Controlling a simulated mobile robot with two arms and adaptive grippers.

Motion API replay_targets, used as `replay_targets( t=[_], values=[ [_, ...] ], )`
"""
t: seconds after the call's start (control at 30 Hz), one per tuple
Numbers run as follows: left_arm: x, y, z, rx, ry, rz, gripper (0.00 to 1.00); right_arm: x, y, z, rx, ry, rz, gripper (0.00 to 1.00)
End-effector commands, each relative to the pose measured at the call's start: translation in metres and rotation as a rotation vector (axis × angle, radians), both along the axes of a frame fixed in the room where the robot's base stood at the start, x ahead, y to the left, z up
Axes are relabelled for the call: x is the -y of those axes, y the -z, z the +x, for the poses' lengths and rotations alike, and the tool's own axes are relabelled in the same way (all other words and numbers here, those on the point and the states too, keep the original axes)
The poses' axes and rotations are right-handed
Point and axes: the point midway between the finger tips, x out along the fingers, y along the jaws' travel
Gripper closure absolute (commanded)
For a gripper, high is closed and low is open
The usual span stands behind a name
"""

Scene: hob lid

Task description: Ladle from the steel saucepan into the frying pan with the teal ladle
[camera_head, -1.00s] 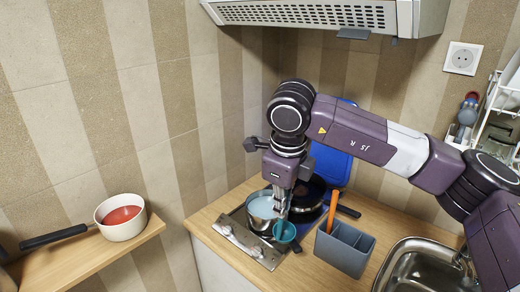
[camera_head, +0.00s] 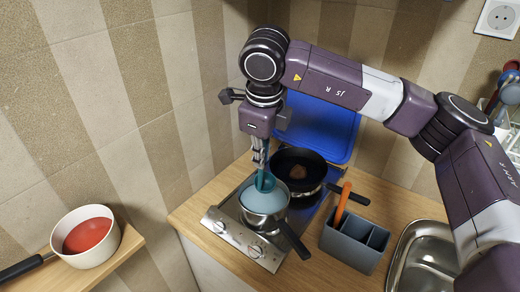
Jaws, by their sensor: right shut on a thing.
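My left gripper is out of view.
A grey utensil holder (camera_head: 353,246) with an orange handle stands right of the hob (camera_head: 226,228), beside the sink (camera_head: 420,258). A blue board (camera_head: 325,125) leans on the back wall. A white pan with red contents (camera_head: 86,240) sits on the left counter.

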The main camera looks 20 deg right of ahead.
Motion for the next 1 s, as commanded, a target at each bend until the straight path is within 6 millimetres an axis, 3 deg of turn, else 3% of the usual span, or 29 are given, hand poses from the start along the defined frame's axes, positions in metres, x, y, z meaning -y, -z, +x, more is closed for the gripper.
replay_targets(
  t=[0.07, 0.13, 0.33, 0.43, 0.57, 0.8, 1.0],
  values=[
    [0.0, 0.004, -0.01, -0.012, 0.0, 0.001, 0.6, 0.001, 0.008, 0.0, -0.001, 0.0, -0.001, 1.0],
    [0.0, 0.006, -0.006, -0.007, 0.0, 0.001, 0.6, 0.001, 0.014, 0.0, -0.001, 0.001, -0.002, 1.0],
    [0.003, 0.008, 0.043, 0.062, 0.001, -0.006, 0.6, 0.0, 0.03, 0.0, -0.001, 0.0, 0.0, 1.0],
    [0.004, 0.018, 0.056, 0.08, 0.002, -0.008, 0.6, 0.0, 0.041, 0.0, -0.001, 0.0, -0.001, 1.0],
    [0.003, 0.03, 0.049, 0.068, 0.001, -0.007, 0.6, 0.0, 0.051, 0.0, -0.001, 0.0, -0.001, 1.0],
    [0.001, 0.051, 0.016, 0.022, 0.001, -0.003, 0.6, 0.0, 0.07, 0.001, -0.001, 0.0, -0.001, 1.0],
    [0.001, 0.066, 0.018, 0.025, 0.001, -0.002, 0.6, 0.0, 0.086, 0.001, -0.001, 0.0, -0.001, 1.0]
  ],
)
